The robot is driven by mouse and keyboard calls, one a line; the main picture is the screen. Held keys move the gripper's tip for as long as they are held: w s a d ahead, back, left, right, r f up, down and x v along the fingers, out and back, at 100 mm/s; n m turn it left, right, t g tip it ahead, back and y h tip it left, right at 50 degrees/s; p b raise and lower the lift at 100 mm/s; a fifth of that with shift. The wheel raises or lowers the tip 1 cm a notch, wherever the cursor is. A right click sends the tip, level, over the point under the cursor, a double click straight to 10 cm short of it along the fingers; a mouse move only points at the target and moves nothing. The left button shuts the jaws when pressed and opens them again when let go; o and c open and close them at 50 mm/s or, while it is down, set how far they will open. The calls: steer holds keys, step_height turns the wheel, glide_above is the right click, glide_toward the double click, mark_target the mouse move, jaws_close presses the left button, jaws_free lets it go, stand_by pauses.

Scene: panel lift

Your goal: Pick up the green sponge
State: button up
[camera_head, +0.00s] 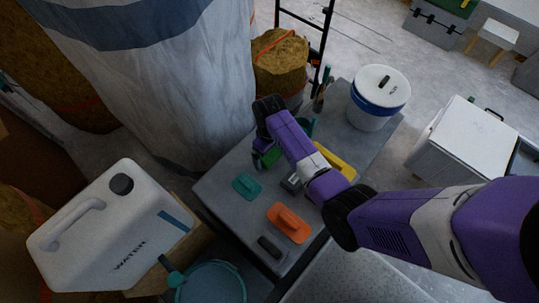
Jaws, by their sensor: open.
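A bright green block (271,157), which looks like the green sponge, lies near the left edge of the grey work table (222,190). It is partly hidden by my gripper (261,160). My gripper hangs down from the wrist at the far end of my purple arm, right by the green block. Its jaws are open, but the fingers are small and dark. I cannot tell whether they stand around the block or only above it.
A teal float (246,186), an orange float (288,222), a dark block (270,247) and a yellow item (337,160) lie on the table. A white-and-blue bucket (378,97) stands at its far end. A wrapped column (190,90) rises close on the left, beside a water canister (110,230).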

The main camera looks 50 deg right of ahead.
steer(key=shift+f, duration=0.15)
steer(key=c, duration=1.2)
steer(key=shift+o, duration=0.2)
step_height(320, 180, up, 20)
steer(key=p, duration=0.3)
steer(key=o, duration=0.5)
steer(key=c, duration=0.4)
